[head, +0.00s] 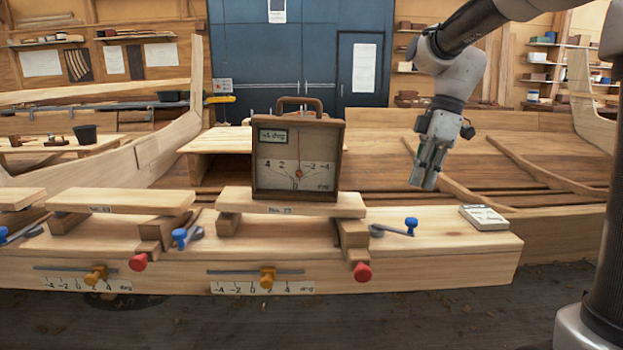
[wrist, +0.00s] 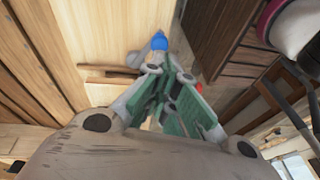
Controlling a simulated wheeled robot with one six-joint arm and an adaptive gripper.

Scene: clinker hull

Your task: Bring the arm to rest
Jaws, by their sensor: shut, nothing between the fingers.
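My gripper (head: 422,180) hangs from my arm on the right side of the head view, pointing down. It is in the air above the right part of the wooden bench, apart from everything on it. In the wrist view my gripper (wrist: 165,118) shows its green finger pads close together, with nothing held. A blue-knobbed lever (wrist: 159,42) shows beyond the fingers in the wrist view. The same lever's blue knob (head: 411,224) stands on the bench below and left of my gripper in the head view.
A wooden-cased dial gauge (head: 297,160) stands on a raised plank (head: 345,205). Red knobs (head: 362,272) and brass sliders (head: 267,277) line the bench front. The planked hull (head: 530,165) is behind.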

